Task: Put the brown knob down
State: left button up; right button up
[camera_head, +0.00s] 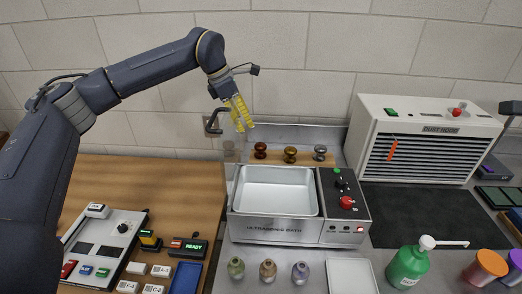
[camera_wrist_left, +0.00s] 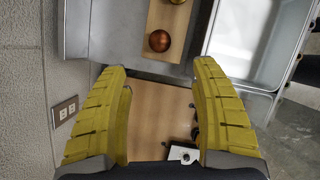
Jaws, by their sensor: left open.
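The brown knob (camera_head: 260,150) stands at the left end of a row of three knobs on a wooden strip (camera_head: 275,159) behind the ultrasonic bath. A brass knob (camera_head: 290,154) and a grey knob (camera_head: 320,152) stand to its right. In the left wrist view the brown knob (camera_wrist_left: 159,41) sits on the strip, just beyond the fingertips. My left gripper (camera_head: 240,126) has yellow fingers and hangs above and left of the brown knob. It also shows in the left wrist view (camera_wrist_left: 160,68), open, with nothing held between its fingers. My right gripper is not in view.
The ultrasonic bath (camera_head: 236,226) with an empty basin stands in front of the strip. A dust hood (camera_head: 385,165) stands to the right. Small bottles (camera_head: 268,270) stand in front of the bath. A wall socket (camera_head: 212,123) is behind the gripper.

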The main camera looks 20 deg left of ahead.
aim_at(257, 144)
pick_arm(q)
jog(key=shift+x, duration=7.15)
jog(key=shift+d+r, duration=0.1)
grip_shut()
